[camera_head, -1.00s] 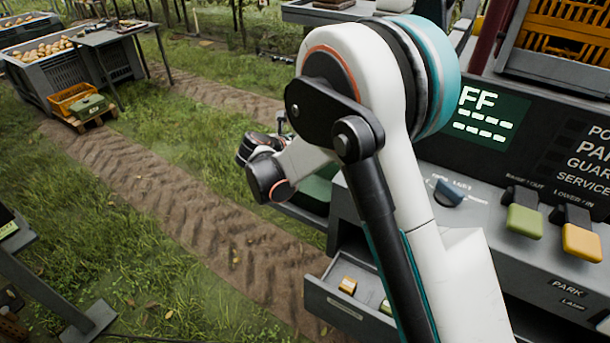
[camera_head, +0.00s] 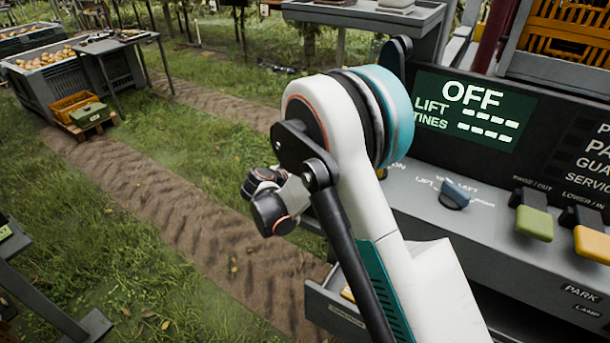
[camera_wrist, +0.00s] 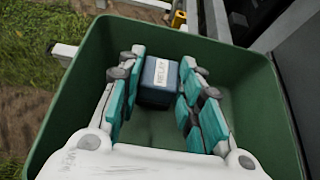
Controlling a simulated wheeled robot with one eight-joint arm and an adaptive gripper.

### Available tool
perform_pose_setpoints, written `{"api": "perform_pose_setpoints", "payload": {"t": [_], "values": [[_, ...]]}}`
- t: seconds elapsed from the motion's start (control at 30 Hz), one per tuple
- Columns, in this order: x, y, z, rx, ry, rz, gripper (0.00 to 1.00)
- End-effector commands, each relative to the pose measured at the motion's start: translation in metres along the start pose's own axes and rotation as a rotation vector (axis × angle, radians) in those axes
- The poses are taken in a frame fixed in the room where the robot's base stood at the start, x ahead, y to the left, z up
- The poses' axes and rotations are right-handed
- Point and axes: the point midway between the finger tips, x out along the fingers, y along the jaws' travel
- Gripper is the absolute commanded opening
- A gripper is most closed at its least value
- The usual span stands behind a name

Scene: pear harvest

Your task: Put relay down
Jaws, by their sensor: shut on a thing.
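The relay (camera_wrist: 157,88) is a blue-grey block with a white label on its near face. It sits between the teal-padded fingers of my gripper (camera_wrist: 160,72) in the wrist view. My gripper is shut on it. Relay and fingers are over or inside a deep green bin (camera_wrist: 262,95); I cannot tell if the relay touches the floor of the bin. In the head view my arm hides the relay, the fingers and the bin.
An open drawer (camera_head: 335,312) is partly hidden behind my arm. The grey control panel (camera_head: 475,225) with a blue knob (camera_head: 453,194), green lever (camera_head: 534,222) and yellow lever (camera_head: 592,244) stands at the right. A small yellow object (camera_wrist: 179,18) lies beyond the bin.

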Motion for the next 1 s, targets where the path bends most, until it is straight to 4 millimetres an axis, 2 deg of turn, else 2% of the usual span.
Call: {"api": "perform_pose_setpoints", "payload": {"t": [0.57, 0.6, 0.67, 1.0], "values": [[0.006, 0.0, -0.011, 0.0, 0.001, 0.0, 0.09], [0.006, 0.0, -0.011, 0.0, 0.001, -0.001, 0.42], [0.006, 0.0, -0.011, 0.0, 0.001, -0.001, 0.53], [0.006, -0.001, -0.011, 0.001, 0.002, -0.001, 0.53]]}}
